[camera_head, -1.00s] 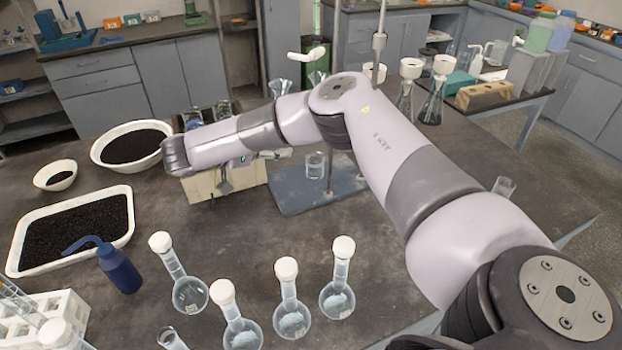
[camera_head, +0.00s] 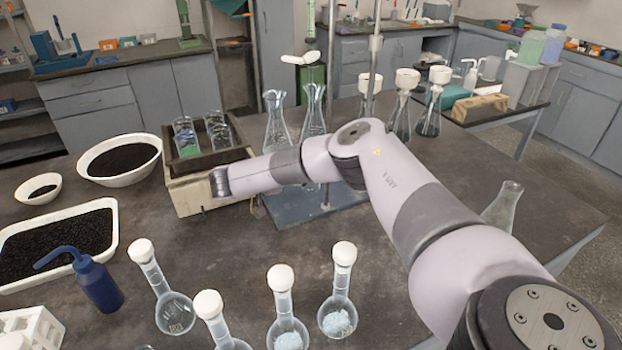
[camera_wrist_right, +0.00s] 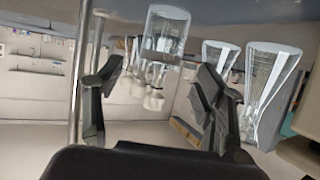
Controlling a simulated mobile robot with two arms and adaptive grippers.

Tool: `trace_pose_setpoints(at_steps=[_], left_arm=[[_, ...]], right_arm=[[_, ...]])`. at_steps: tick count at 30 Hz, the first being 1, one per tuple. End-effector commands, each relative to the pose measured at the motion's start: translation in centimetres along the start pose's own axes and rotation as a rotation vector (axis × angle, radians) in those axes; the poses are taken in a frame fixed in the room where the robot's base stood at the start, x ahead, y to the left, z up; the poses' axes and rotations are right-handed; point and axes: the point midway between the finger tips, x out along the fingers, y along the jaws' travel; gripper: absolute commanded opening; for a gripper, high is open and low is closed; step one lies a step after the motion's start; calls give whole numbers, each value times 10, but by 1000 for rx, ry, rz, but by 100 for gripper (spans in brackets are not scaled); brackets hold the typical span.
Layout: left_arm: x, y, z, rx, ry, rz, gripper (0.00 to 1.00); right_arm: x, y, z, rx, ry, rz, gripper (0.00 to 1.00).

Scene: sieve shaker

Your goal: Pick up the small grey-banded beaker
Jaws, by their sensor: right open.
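A small clear glass beaker (camera_wrist_right: 166,35) shows in the right wrist view, which looks upside down. It appears beyond and between my right fingers, apart from them. My right gripper (camera_wrist_right: 158,70) is open and empty, with one dark finger on each side. In the head view my right arm's grey-and-lilac links cover this gripper and the beaker. My left gripper is in neither view.
Two conical flasks (camera_wrist_right: 265,85) stand near the right finger. A metal rod (camera_wrist_right: 79,75) rises on the left. In the head view a wooden box (camera_head: 186,196) holds several glasses behind my arm. Round-bottomed flasks (camera_head: 338,312) stand in front. The middle tabletop is partly bare.

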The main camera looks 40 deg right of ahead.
Motion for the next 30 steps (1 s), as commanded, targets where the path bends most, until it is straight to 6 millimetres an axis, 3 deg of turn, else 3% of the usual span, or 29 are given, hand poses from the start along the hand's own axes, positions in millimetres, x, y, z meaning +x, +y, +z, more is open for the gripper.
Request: trace_pose_setpoints(at_steps=[8, 18, 26, 30], left_arm=[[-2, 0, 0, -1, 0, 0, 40], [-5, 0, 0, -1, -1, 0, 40], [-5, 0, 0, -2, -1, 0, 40], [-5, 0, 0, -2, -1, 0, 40]], right_arm=[[22, 0, 1, 0, 1, 2, 64], [64, 0, 5, 1, 1, 1, 64], [66, 0, 5, 0, 0, 0, 64], [66, 0, 5, 0, 0, 0, 55]])
